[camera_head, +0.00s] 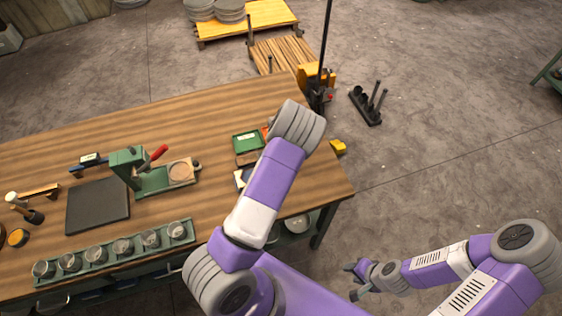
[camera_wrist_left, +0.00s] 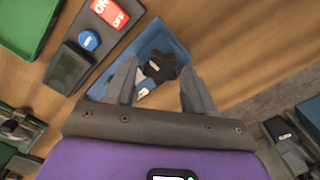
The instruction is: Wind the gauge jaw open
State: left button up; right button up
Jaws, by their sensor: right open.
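A green bench fixture with a red handle (camera_head: 153,158) stands on the wooden table in the head view. I cannot tell for sure which part is the gauge jaw. My left gripper (camera_wrist_left: 158,78) shows in the wrist view with its fingers apart and nothing between them. It hangs over a blue tray (camera_wrist_left: 177,50) that holds a black star-shaped knob (camera_wrist_left: 160,67). In the head view my left arm hides this gripper. My right gripper (camera_head: 357,280) is open and empty, off the table's right side.
A dark mat (camera_head: 97,207) and a green rack of several metal cups (camera_head: 103,250) lie at the table's left front. A panel with a red ON/OFF switch (camera_wrist_left: 110,12) and a green tray (camera_wrist_left: 22,25) are beside the left gripper. A black stand (camera_head: 368,106) is on the floor.

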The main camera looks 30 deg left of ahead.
pick_arm(q)
jog(key=shift+o, duration=0.9)
jog(key=shift+s+f, duration=0.1)
notch_tip(320, 180, up, 8)
jog(key=shift+f, duration=0.15)
jog(key=shift+f, duration=0.1)
